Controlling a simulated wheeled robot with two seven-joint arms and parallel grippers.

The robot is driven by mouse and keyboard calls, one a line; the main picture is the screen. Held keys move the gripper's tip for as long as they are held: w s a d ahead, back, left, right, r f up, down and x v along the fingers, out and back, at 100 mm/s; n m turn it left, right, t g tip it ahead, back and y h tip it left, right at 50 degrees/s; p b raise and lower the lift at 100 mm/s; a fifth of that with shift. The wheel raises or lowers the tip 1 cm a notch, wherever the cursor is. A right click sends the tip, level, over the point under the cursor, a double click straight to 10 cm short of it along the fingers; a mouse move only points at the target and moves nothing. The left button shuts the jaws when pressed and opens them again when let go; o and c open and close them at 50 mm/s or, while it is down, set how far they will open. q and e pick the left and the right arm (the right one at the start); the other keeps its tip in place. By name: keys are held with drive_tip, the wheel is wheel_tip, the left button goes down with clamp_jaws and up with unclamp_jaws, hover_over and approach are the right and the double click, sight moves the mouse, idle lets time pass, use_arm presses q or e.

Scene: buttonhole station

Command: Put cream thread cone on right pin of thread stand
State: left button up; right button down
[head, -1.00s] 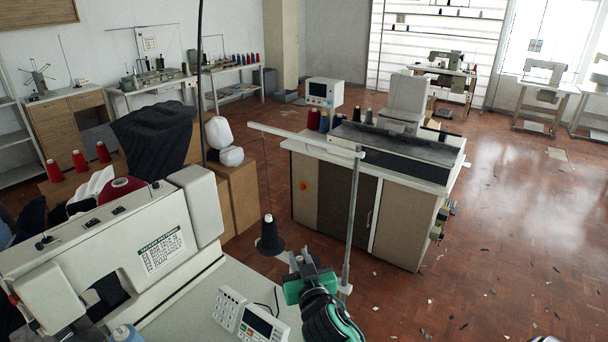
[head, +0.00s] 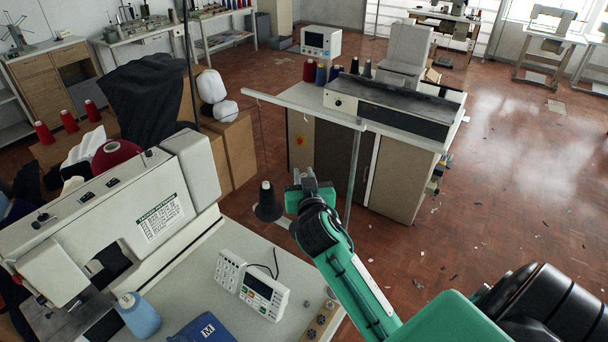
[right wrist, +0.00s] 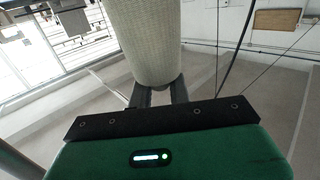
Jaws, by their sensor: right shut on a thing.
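In the right wrist view a cream, ribbed thread cone (right wrist: 145,38) stands out from between the fingers of my right gripper (right wrist: 158,97), which is shut on it. In the head view my right gripper (head: 311,182) is right of a dark thread cone (head: 267,204), close to the stand's upright. I cannot make out the cream cone there. The thread stand (head: 351,178) has a grey upright and a pale top bar. The dark cone sits on its left side, above a partly seen pale base. The right pin is hidden behind my gripper and arm. My left gripper is not in view.
A white sewing machine (head: 150,215) fills the left of the pale table (head: 235,312). A cabinet (head: 400,185) stands behind the stand.

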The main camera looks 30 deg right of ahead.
drive_tip(key=shift+f+b, duration=1.85)
drive_tip(key=shift+f, duration=0.75)
drive_tip(key=shift+f+b, duration=1.1)
drive_tip(key=shift+f, duration=0.1)
drive_tip(key=shift+f+b, duration=0.45)
drive_tip(key=shift+f, duration=0.1)
drive_tip(key=c, duration=1.2)
unclamp_jaws()
drive_tip(key=shift+c, duration=0.2)
drive_tip(key=shift+s+a+f, duration=0.1)
drive_tip(key=shift+s+a, duration=0.2)
drive_tip(key=shift+s, duration=0.25)
drive_tip(key=b+v, duration=0.4)
drive_tip(key=v, duration=0.8)
drive_tip(key=shift+s+r+b, duration=0.2)
drive_tip(key=shift+s+b, duration=0.15)
